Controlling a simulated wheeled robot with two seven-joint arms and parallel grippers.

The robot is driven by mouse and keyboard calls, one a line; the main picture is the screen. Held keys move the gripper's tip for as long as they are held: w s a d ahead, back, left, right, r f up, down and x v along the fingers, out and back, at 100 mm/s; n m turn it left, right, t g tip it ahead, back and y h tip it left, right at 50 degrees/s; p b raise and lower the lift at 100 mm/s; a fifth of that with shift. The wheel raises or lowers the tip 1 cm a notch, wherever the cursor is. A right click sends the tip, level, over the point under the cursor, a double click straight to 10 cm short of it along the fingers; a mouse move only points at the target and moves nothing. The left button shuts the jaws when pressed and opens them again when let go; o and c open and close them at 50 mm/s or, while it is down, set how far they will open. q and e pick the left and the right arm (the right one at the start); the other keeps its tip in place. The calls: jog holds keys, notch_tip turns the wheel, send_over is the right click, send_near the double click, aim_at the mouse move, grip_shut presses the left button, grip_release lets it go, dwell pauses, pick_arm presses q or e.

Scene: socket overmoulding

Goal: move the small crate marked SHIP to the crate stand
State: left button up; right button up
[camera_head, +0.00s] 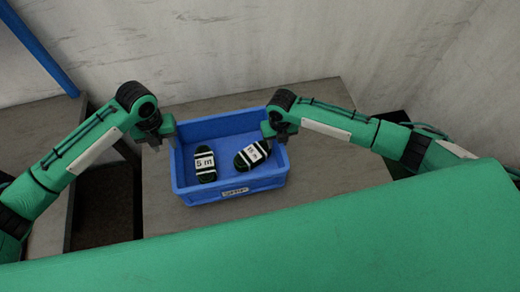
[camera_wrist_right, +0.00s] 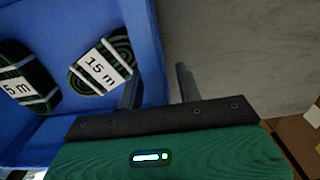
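A blue crate (camera_head: 238,193) stands upright on a grey tabletop (camera_head: 330,170). The small white label on its near wall is too blurred to read surely. Inside lie two dark green coiled cables with white bands, one marked 5 m (camera_head: 205,165) and one marked 15 m (camera_head: 252,155). My left gripper (camera_head: 158,143) is at the crate's left wall and looks open. My right gripper (camera_head: 277,135) is at the right wall. In the right wrist view its fingers (camera_wrist_right: 158,88) are apart, one inside and one outside the blue wall (camera_wrist_right: 150,50). I cannot identify the crate stand.
Another grey surface (camera_head: 40,122) lies at the left below a blue bar (camera_head: 40,45), with a dark gap before the tabletop. Pale walls (camera_head: 240,45) close off the back and right. A large green surface (camera_head: 300,245) fills the foreground. Bare tabletop lies right of the crate.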

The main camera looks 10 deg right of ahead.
pick_arm(q)
jog(key=shift+r, duration=0.1)
pick_arm(e)
notch_tip(320, 180, up, 12)
jog(key=shift+f, duration=0.1)
dwell(0.7)
